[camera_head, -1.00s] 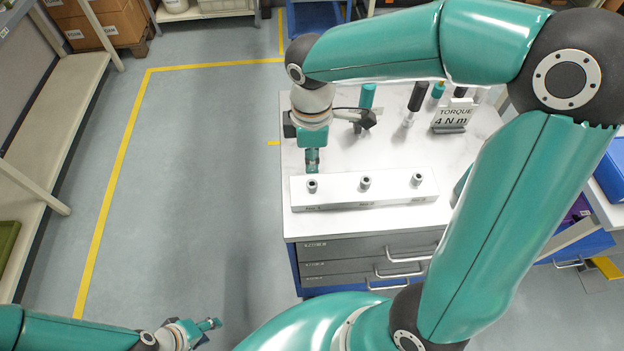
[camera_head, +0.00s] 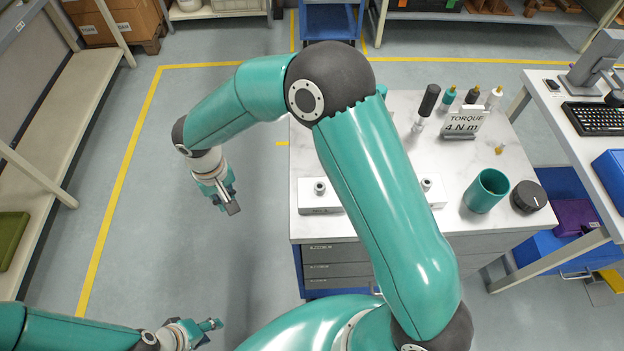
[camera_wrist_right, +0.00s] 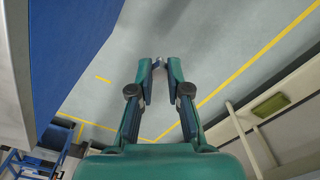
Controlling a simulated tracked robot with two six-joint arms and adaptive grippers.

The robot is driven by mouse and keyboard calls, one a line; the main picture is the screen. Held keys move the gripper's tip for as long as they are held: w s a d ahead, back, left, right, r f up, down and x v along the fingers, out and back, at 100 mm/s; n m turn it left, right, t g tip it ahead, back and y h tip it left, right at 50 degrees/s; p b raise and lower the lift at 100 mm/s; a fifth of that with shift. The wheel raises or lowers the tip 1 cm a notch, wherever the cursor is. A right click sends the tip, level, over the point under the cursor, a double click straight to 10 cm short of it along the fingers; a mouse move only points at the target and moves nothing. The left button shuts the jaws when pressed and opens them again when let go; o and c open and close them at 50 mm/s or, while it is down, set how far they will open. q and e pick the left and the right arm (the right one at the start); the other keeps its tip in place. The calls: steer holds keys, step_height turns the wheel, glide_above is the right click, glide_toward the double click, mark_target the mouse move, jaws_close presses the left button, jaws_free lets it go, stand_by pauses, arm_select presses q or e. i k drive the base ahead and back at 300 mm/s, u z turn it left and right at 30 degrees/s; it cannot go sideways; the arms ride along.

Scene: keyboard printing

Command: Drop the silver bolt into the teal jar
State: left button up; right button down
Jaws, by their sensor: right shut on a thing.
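The teal jar (camera_head: 486,190) stands upright and open-topped near the right front corner of the white table. My right gripper (camera_head: 231,206) hangs left of the table over the floor, well away from the jar.
A white block (camera_head: 320,205) with silver cylinders lies along the table front, partly behind my right arm. A black-topped round lid or knob (camera_head: 528,197) is right of the jar. A torque sign (camera_head: 462,123), bottles (camera_head: 449,95) and a black-handled tool (camera_head: 428,100) stand behind.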

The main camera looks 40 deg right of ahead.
mark_target(473, 193)
steer(key=u, duration=0.05)
steer(key=k, duration=1.95)
steer(key=z, duration=0.7)
steer(key=i, duration=1)
